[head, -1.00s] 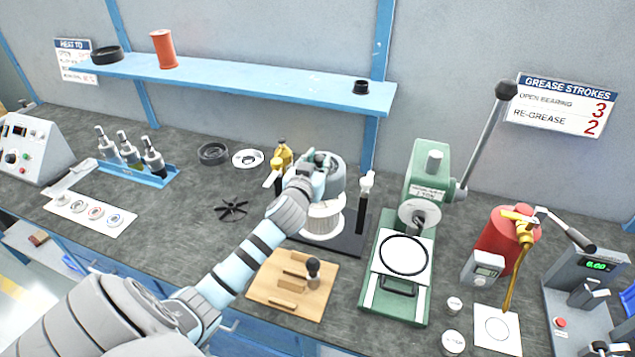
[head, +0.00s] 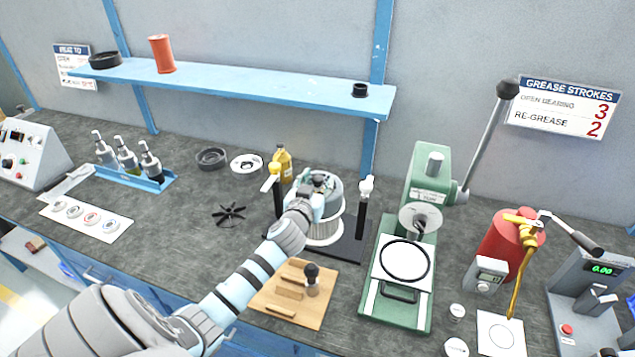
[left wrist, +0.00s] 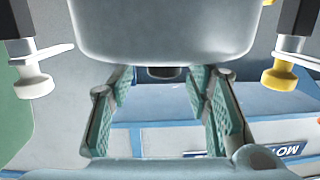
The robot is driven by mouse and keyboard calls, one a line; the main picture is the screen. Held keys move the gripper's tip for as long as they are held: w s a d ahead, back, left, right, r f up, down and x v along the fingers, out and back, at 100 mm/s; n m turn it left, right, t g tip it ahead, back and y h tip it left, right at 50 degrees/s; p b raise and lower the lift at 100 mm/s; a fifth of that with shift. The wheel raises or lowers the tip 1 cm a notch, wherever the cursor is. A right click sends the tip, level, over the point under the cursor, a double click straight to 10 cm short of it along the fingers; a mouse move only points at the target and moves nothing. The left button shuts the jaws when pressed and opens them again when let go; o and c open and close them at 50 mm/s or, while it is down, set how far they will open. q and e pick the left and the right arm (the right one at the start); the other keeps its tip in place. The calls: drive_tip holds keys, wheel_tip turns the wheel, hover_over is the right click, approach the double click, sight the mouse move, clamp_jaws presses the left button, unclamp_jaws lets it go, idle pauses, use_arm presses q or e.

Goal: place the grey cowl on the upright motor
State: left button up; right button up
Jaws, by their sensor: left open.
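The grey cowl (head: 335,190) sits over the top of the upright motor (head: 326,231), whose pale ribbed body shows below it. Its seating at the rim is partly hidden by my arm. My left gripper (head: 319,181) is at the cowl's top, with its jaws open. In the left wrist view the cowl (left wrist: 160,30) fills the upper middle. The open fingers (left wrist: 160,105) stand apart there, with a short dark stub (left wrist: 166,72) of the cowl showing between them. My right gripper is not in view.
Two dark posts flank the motor, one with a yellow clamp (head: 271,180) and one with a white clamp (head: 366,186). A wooden block board (head: 268,307) lies in front. A green press (head: 402,285) stands right. A black fan (head: 229,214) lies left on open bench.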

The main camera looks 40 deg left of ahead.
use_arm(q)
drive_tip(key=shift+r, duration=0.2)
drive_tip(key=v, duration=1.2)
